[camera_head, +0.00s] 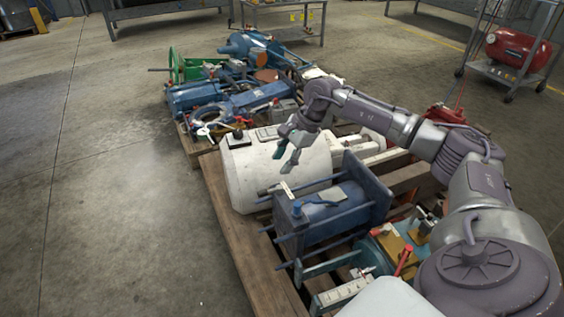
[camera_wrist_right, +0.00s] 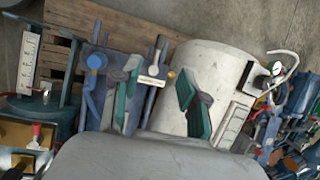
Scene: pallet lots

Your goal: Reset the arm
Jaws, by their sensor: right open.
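My right arm reaches in from the right in the head view. Its gripper (camera_head: 286,150) is open and empty, in front of the white cylinder (camera_head: 245,170) as seen from the head. In the right wrist view the gripper (camera_wrist_right: 160,98) has its two green-padded fingers spread apart, with nothing between them but the parts beyond. The white cylinder (camera_wrist_right: 212,65) lies beyond one finger and a blue machine part beyond the other. My left gripper does not show in either view.
A wooden pallet (camera_head: 232,245) carries the white cylinder, a blue cylinder block (camera_head: 325,215) with rods and a teal part. A farther pallet holds blue machinery (camera_head: 205,95). A red tank (camera_head: 518,48) stands on a cart. The floor (camera_head: 110,200) at left is clear.

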